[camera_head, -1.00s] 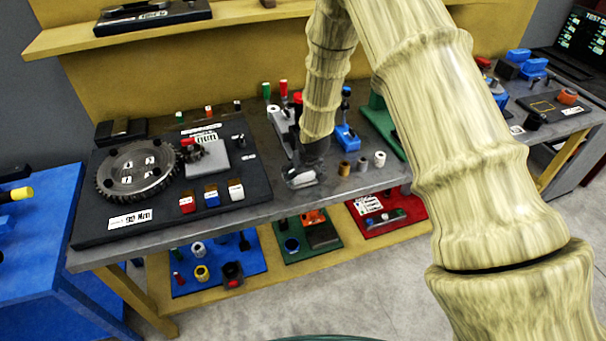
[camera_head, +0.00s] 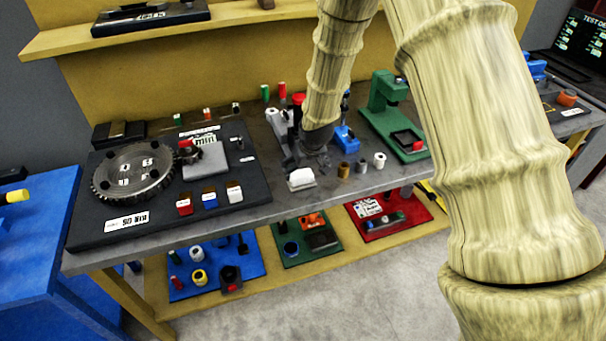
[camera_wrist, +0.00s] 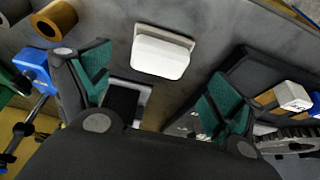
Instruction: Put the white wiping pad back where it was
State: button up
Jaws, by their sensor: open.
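The white wiping pad (camera_head: 301,179) lies on the grey bench near its front edge, right of the dark board. It also shows in the wrist view (camera_wrist: 162,53), lying flat on the bare bench top, with nothing holding it. My gripper (camera_head: 312,157) is just behind the pad and above the bench. In the wrist view my gripper (camera_wrist: 158,82) has its two green-lined fingers spread wide apart. The gap between them is empty, and the pad lies beyond the fingertips, apart from them.
The dark board (camera_head: 90,222) carries a toothed dial (camera_head: 133,170) and red, blue and white blocks. Small cylinders (camera_head: 379,159) stand right of the pad, near a blue fixture (camera_head: 346,138). A green stand (camera_head: 378,112) is further right. A dark, pale-rimmed piece (camera_wrist: 124,101) lies between my fingers' bases.

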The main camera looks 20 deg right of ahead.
jog(key=shift+b+v, duration=0.7)
jog(key=shift+v, duration=2.35)
jog(key=s+a+f+g, duration=0.1)
jog(key=s+f+g, duration=0.1)
jog(key=s+f, duration=1.65)
jog(key=s+f+g, duration=0.1)
jog(key=s+f, duration=0.5)
jog(key=s, duration=0.6)
jog(key=s+f+g, duration=0.1)
jog(key=s+f, duration=0.5)
jog(key=s, duration=0.6)
jog(key=shift+s+d+m, duration=0.35)
jog(key=shift+d+m, duration=0.05)
